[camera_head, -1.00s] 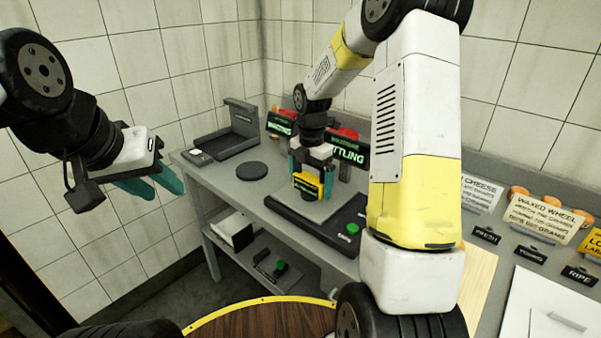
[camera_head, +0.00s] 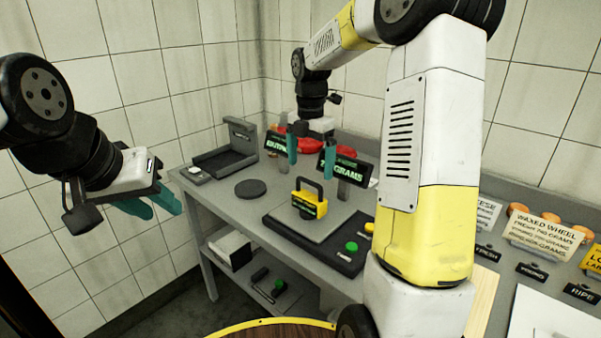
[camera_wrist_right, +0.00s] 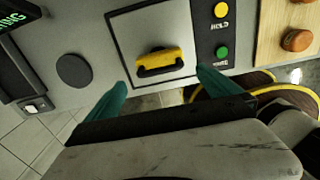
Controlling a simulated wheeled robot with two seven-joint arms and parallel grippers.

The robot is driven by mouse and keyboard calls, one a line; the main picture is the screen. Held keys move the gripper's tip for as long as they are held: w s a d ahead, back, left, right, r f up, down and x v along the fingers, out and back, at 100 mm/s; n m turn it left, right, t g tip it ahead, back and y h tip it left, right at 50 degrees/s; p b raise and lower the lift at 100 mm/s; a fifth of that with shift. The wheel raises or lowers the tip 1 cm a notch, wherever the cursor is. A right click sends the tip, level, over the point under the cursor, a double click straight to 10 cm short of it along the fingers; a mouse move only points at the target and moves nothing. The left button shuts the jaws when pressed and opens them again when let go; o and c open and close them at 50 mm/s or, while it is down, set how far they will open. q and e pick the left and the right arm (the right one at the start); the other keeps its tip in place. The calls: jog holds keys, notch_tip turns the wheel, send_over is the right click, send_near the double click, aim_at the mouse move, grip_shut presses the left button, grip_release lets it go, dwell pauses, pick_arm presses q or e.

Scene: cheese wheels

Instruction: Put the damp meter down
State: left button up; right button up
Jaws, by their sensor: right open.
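The damp meter (camera_head: 309,204) is a yellow block with a black handle. It stands upright on the pale plate of the black scale (camera_head: 341,259) on the grey bench. It also shows in the right wrist view (camera_wrist_right: 160,60) on the square plate. My right gripper (camera_head: 311,150) is open and empty, raised above and behind the meter, apart from it. Its teal fingers (camera_wrist_right: 160,92) are spread wide in the wrist view. My left gripper (camera_head: 155,200) is at the left, off the bench, with teal fingers close together; nothing shows between them.
A dark round disc (camera_head: 250,189) and a grey tray-like device (camera_head: 226,158) lie on the bench's left part. Two dark sign displays (camera_head: 345,168) stand behind the scale. The scale has green (camera_head: 351,246) and yellow buttons. Price cards and labels (camera_head: 545,232) stand at the right.

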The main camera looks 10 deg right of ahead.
jog(key=s+a+r+m+t+y, duration=0.1)
jog(key=s+r+m+t, duration=0.2)
jog(key=s+m, duration=0.9)
jog(key=s+a+r+m+t+y, duration=0.1)
jog(key=s+r+m+t, duration=0.2)
jog(key=s+m, duration=0.9)
jog(key=shift+r+m, duration=0.4)
jog(key=shift+r, duration=0.3)
jog(key=shift+s+a, duration=0.1)
dwell(0.6)
